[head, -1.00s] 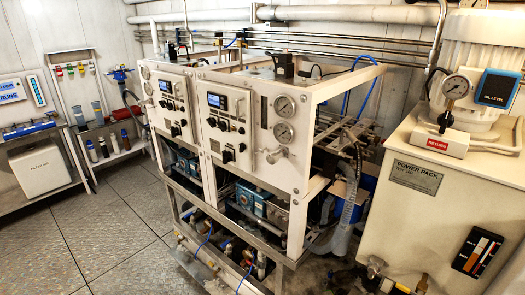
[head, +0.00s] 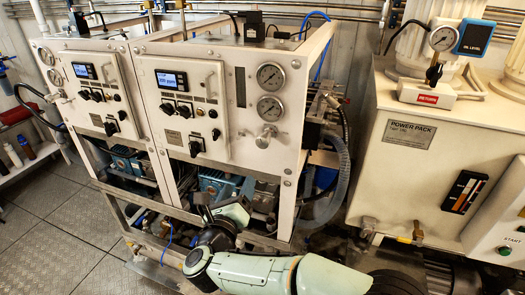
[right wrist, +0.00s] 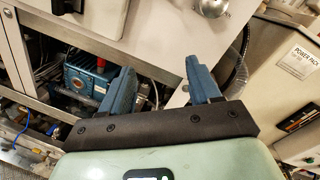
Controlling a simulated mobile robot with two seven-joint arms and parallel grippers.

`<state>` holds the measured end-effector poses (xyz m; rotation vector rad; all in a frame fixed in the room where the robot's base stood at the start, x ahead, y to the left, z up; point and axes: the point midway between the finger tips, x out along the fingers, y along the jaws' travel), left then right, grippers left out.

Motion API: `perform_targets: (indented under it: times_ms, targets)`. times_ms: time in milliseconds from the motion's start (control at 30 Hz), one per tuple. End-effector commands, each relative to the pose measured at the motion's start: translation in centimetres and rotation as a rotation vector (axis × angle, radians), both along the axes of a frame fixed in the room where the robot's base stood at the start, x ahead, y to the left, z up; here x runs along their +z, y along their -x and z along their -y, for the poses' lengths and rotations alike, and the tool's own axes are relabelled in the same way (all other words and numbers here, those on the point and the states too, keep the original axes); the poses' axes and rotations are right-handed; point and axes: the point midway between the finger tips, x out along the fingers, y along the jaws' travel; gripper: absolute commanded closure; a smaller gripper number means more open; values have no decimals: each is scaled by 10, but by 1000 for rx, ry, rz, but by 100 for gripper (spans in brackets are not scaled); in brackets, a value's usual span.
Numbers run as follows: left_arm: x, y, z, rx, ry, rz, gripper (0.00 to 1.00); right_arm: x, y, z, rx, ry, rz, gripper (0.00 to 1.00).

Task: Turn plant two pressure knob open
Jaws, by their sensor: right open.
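Two white watermaker panels stand side by side. The nearer right panel (head: 222,138) has a silver round pressure knob (head: 266,138) below two gauges (head: 270,92). The knob's lower part shows at the top edge of the right wrist view (right wrist: 211,7). My right gripper (head: 220,211) is below and left of that knob, in front of the frame's lower bay, touching nothing that I can make out. In the right wrist view its two blue fingers (right wrist: 158,68) are apart with nothing between them. The knob's turned position cannot be told. My left gripper is not in view.
The left panel (head: 88,100) has its own gauges and dark knobs. A blue pump (head: 222,186) sits in the lower bay behind my gripper. A cream power pack (head: 425,185) and a clear hose (head: 335,185) stand to the right. The floor (head: 60,235) at left is clear.

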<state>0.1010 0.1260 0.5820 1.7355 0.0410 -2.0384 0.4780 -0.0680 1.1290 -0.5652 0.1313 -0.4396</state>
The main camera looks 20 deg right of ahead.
Motion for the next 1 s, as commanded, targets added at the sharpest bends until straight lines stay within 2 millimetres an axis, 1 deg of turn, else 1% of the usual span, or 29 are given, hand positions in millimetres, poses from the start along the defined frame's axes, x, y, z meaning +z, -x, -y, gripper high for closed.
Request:
perform_targets:
  times_ms: [33, 100, 200, 267, 367, 467, 600, 800, 900, 1000]
  targets:
    - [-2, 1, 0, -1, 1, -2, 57, 33, 15, -1, -41, -138, 91, 38]
    - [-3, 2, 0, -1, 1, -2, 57, 60, 31, 2, -91, -287, 177, 38]
    - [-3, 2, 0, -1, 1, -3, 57, 79, 44, 6, -129, -405, 238, 38]
    - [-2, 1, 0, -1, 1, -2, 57, 84, 44, 8, -141, -435, 253, 38]
    - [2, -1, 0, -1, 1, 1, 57, 85, 36, 15, -145, -442, 257, 38]
    - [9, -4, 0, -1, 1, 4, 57, 86, 21, 25, -146, -438, 256, 38]
    - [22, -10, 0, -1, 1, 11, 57, 87, -5, 42, -144, -435, 257, 38]
    - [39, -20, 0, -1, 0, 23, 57, 87, -38, 64, -142, -434, 256, 38]
    - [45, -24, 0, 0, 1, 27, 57, 86, -50, 72, -141, -434, 255, 38]
    - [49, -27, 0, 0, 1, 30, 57, 85, -58, 77, -140, -435, 255, 38]
